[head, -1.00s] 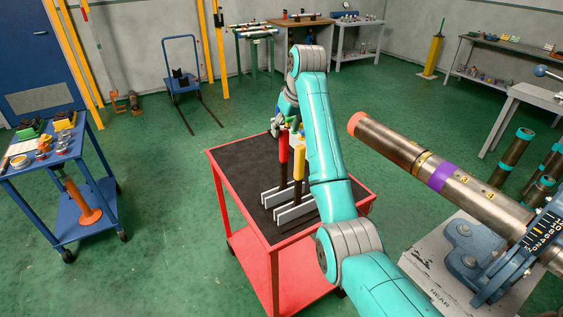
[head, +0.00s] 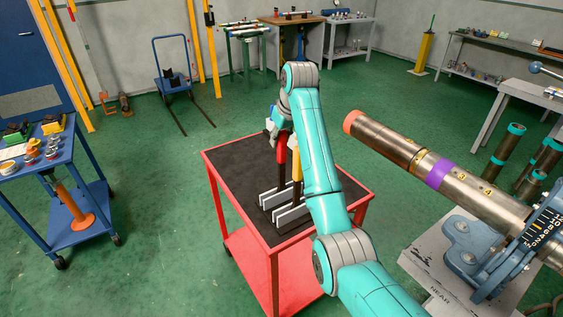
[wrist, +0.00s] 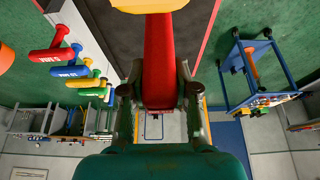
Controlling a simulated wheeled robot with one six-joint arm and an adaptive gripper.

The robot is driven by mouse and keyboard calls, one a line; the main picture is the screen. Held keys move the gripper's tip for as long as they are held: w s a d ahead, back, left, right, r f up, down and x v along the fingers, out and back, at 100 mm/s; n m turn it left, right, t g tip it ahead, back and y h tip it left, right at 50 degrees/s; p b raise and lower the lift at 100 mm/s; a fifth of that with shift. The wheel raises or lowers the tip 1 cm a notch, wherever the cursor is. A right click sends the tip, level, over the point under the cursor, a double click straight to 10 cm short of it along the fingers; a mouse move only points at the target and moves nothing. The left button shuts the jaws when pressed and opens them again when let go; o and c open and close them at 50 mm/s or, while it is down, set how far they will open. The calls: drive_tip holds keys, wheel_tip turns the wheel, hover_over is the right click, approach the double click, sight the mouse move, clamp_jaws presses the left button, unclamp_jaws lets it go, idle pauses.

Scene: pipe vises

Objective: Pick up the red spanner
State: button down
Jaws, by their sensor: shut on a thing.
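The red spanner (head: 281,157) stands upright on the red cart, its dark lower part at the grey slotted holder (head: 286,205). My gripper (head: 279,128) is at the upper part of its red handle. In the wrist view my gripper (wrist: 160,103) has a finger on each side of the red handle (wrist: 159,60) and is shut on it. The spanner's upper end is hidden by the gripper and arm in the head view. A yellow-handled spanner (head: 297,167) stands close to its right, partly behind my arm.
The red cart's black mat (head: 236,170) is bare left of the holder. A large pipe (head: 385,140) in a blue vise (head: 480,250) stands at right. A blue cart (head: 75,150) stands at left. Several coloured handles (wrist: 70,70) show in the wrist view.

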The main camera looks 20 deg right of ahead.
drive_tip(key=shift+r, duration=0.15)
wheel_tip(320, 180, up, 10)
drive_tip(key=shift+f, duration=0.1)
idle(0.4)
drive_tip(key=shift+a, duration=0.1)
